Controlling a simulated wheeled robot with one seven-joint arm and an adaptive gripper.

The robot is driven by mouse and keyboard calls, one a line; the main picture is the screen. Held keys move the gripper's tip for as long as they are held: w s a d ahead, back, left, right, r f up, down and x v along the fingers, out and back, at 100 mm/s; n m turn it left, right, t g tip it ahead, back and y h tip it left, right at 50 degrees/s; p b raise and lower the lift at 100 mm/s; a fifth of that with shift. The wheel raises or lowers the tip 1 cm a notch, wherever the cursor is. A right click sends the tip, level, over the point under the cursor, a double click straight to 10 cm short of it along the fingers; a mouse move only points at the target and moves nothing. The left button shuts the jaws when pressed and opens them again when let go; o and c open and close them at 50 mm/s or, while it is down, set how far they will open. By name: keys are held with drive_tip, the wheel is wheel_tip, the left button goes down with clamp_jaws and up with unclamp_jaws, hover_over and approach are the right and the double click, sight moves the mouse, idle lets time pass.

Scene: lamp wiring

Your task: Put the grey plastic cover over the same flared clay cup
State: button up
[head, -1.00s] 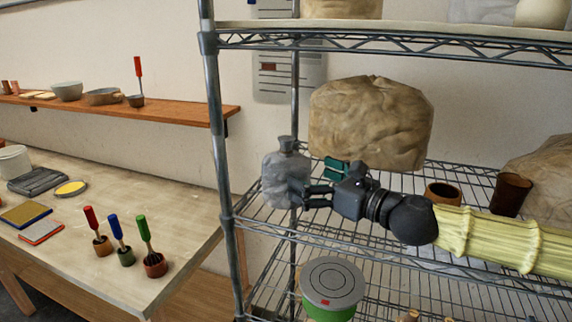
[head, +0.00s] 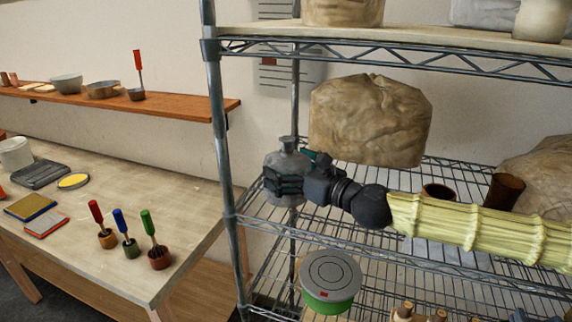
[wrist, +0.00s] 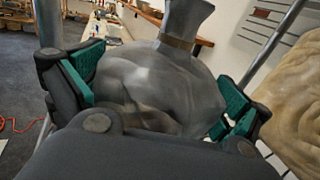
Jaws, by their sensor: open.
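The grey plastic cover (head: 287,160) is a crumpled, bulging bag shape with a narrow neck and flared top. It stands upright at the left end of the wire shelf (head: 340,232). In the wrist view the cover (wrist: 150,85) fills the space between my fingers, its neck pointing up, with a brownish band around the neck. My gripper (head: 285,184) is open, with its green-padded fingers on either side of the cover. In the wrist view my gripper (wrist: 160,95) shows a gap at the right pad; contact at the left is unclear. No flared clay cup is visible; whatever is under the cover is hidden.
A large tan wrapped lump (head: 370,120) stands behind my wrist. Two brown pots (head: 438,192) (head: 503,192) stand further right. A rack post (head: 224,150) is close on the left. A green tin with grey lid (head: 330,275) is below. The worktable (head: 130,200) holds several tools.

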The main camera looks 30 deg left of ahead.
drive_tip(key=c, duration=0.7)
drive_tip(key=shift+d+r, duration=0.1)
drive_tip(key=shift+r, duration=0.05)
